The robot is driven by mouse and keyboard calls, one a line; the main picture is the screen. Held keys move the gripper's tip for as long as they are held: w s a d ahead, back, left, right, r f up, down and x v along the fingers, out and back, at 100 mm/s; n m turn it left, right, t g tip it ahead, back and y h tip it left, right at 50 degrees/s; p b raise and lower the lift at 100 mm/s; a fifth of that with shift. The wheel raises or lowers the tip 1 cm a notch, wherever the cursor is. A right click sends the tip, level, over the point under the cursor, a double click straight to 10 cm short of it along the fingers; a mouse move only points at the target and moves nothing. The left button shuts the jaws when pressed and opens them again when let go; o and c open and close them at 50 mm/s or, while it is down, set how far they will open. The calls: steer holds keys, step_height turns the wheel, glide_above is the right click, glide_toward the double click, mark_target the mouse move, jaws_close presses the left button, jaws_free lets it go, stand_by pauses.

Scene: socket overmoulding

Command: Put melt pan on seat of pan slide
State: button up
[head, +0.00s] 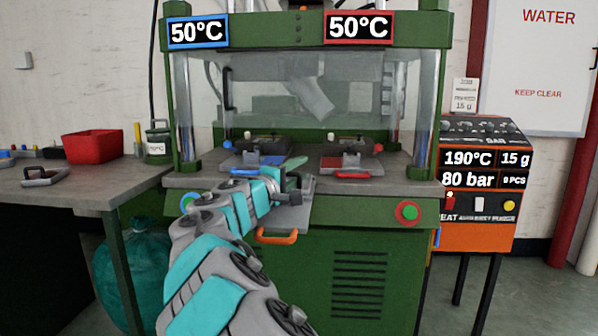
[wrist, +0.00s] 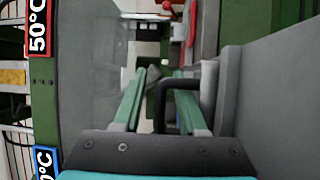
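The pan slide (head: 291,218) is a grey plate with an orange front handle (head: 277,237), jutting from the green press. My gripper (head: 292,182) is just above and beside this plate. In the wrist view its two teal fingers (wrist: 160,92) stand apart, with a black bracket-shaped handle (wrist: 161,105) between or just in front of them. No clear grip on that handle shows. A large grey surface (wrist: 280,105) fills the right of that view. I cannot clearly make out the melt pan or the seat; my arm hides part of the slide.
A shallow tray (head: 43,177) and a red bin (head: 93,146) are on the left table. Two mould stations, with blue (head: 245,172) and red (head: 352,174) handles, sit on the press bed. A clear guard (head: 300,95) stands above. An orange control unit (head: 484,185) is at right.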

steer(key=shift+r, duration=0.1)
steer(key=shift+a, duration=0.1)
steer(key=v, duration=1.2)
stand_by(0.9)
